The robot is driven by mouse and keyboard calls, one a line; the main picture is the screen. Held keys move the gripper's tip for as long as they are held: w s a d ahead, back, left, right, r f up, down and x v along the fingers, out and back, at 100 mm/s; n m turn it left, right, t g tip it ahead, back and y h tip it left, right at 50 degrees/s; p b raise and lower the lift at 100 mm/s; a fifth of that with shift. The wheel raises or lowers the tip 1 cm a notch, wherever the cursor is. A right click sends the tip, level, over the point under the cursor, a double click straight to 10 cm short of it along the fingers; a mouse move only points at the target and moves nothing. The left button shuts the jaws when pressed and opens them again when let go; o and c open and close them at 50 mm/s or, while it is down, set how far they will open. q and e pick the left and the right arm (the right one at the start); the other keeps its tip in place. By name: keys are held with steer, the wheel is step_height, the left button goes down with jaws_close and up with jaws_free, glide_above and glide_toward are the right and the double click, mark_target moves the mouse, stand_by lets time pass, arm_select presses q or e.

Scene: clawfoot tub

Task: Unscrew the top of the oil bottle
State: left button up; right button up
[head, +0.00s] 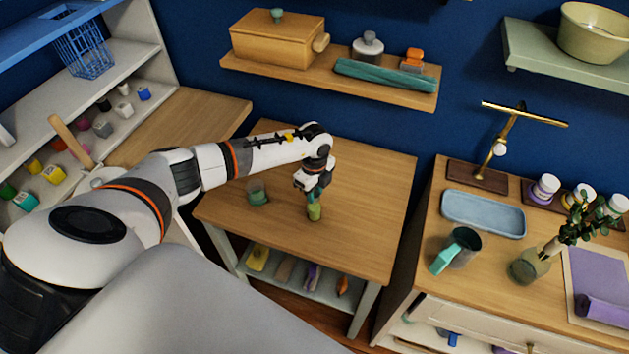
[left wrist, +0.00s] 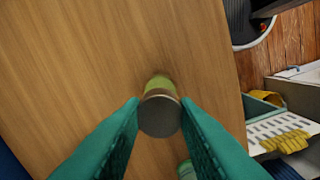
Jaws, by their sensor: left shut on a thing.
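The oil bottle (head: 314,212) is a small green bottle standing on the wooden table (head: 365,190). My left gripper (head: 312,194) points down over it, with teal fingers at its top. In the left wrist view the bottle's round brownish top (left wrist: 160,115) sits between the two teal fingertips of my left gripper (left wrist: 160,108), which are shut on it. A bit of the green bottle body (left wrist: 160,82) shows beyond the top. My right gripper does not show.
A small greenish cup (head: 257,193) stands on the table left of the bottle. A lower shelf holds several items, among them a yellow one (head: 257,257). A counter at the right carries a blue tray (head: 483,214) and a dark mug (head: 461,246). The table's right side is clear.

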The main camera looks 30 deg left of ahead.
arm_select(q)
steer(key=shift+r, duration=0.15)
steer(key=shift+r+p, duration=0.5)
steer(key=shift+r, duration=1.95)
